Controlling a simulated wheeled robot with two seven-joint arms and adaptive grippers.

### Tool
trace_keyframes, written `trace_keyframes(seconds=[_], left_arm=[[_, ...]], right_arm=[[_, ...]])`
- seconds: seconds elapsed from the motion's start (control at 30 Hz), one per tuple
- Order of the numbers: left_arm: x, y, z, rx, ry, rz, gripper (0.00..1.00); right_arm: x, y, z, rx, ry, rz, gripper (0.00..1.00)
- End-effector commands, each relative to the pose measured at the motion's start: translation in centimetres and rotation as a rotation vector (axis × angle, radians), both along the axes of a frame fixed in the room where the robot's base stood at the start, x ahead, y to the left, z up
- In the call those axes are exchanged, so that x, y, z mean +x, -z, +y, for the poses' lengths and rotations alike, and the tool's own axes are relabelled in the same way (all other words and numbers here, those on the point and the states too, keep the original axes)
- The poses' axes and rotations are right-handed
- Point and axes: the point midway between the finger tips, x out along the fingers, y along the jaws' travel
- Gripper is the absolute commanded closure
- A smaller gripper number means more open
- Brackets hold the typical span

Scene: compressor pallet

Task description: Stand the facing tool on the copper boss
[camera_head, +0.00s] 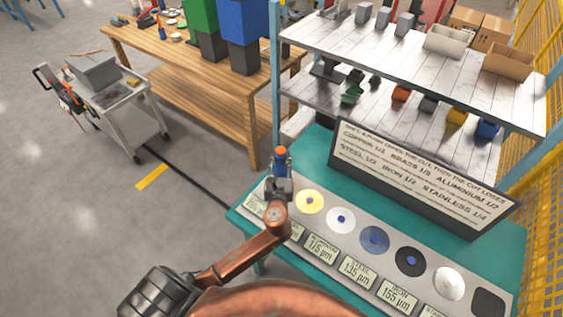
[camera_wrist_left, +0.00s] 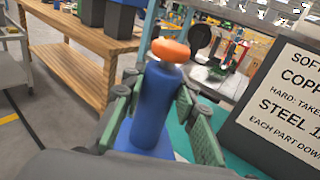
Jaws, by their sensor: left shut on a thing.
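The facing tool (camera_head: 281,160) looks like a blue cylinder with an orange top. My left gripper (camera_head: 279,183) is shut on it at the left end of the row of discs. In the left wrist view the blue body (camera_wrist_left: 151,112) stands between the green-padded fingers (camera_wrist_left: 158,118), its orange top (camera_wrist_left: 170,50) uppermost. It looks nearly upright. The copper boss is not visible; my gripper and arm cover the left end of the row. I cannot tell whether the tool's lower end touches anything. My right gripper is out of view.
A teal bench (camera_head: 308,151) carries the grey strip with a yellow disc (camera_head: 310,201), several other discs and readout labels (camera_head: 320,248). A sign board (camera_head: 420,180) stands behind them, also seen in the wrist view (camera_wrist_left: 280,110). Shelves (camera_head: 420,75) rise behind it.

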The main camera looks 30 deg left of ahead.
Motion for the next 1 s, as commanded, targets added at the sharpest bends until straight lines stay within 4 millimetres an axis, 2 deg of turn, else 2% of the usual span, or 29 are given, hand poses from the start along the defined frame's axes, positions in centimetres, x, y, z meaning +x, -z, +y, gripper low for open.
trace_keyframes(seconds=[0.1, 0.37, 0.63, 1.0], left_arm=[[0.8, 0.6, 0.4, 0.003, 0.002, -0.008, 1.00], [1.5, 1.5, 0.8, 0.003, 0.002, -0.009, 1.00], [1.8, 4.8, 1.0, 0.004, 0.002, -0.006, 1.00], [1.8, 5.1, 1.0, 0.002, 0.002, -0.008, 1.00]], right_arm=[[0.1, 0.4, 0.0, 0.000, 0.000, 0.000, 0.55], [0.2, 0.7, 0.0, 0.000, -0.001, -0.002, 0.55], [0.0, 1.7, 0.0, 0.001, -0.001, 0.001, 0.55], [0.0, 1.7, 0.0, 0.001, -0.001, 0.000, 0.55]])
